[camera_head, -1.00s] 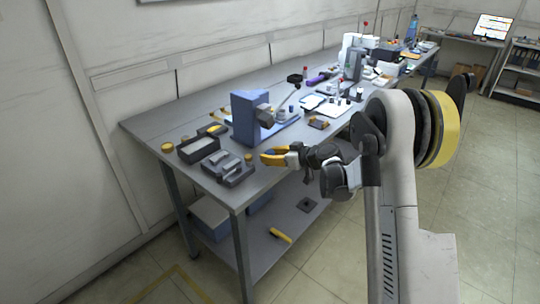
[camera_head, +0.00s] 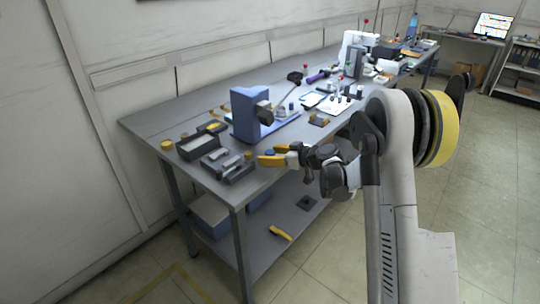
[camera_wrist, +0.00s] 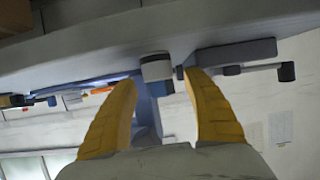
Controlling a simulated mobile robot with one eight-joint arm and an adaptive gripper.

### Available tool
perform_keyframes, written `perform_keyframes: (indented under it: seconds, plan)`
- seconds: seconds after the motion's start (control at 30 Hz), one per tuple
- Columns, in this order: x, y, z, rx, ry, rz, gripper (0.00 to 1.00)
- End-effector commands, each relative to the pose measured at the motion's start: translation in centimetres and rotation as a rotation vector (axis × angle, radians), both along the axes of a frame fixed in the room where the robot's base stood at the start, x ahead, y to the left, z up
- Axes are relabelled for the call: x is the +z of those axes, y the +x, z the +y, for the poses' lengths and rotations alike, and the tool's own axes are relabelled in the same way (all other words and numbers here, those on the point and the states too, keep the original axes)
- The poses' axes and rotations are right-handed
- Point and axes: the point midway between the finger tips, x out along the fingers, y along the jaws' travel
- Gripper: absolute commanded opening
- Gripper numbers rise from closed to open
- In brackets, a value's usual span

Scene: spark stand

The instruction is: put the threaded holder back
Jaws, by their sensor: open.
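My gripper (camera_head: 265,155) is open, with yellow fingers spread just above the front edge of the bench. In the wrist view the fingers (camera_wrist: 160,82) frame a short grey and white cylinder (camera_wrist: 157,68) lying beyond their tips; nothing is visibly held between them. I cannot tell which item is the threaded holder. A small brass-coloured round piece (camera_head: 248,155) stands just left of my fingertips, by a dark tray of grey parts (camera_head: 226,168). The blue spark stand (camera_head: 243,117), with a dark cylindrical head and a lever, stands behind the gripper.
The bench (camera_head: 150,125) also bears a grey box (camera_head: 198,146) and brass caps (camera_head: 167,145) at its left end. White sheets with small dark parts (camera_head: 333,104) lie to the right of the stand. The left rear bench top is clear.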

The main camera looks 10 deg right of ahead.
Motion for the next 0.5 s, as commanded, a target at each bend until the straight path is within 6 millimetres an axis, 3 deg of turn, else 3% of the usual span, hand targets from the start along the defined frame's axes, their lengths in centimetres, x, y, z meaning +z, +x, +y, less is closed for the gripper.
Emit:
perform_keyframes:
  seconds: [0.17, 0.5]
  plan:
    - [0.7, -1.3, -1.1, -0.003, 0.000, -0.001, 0.59]
    - [3.5, -6.9, -5.1, -0.004, 0.001, 0.000, 0.59]
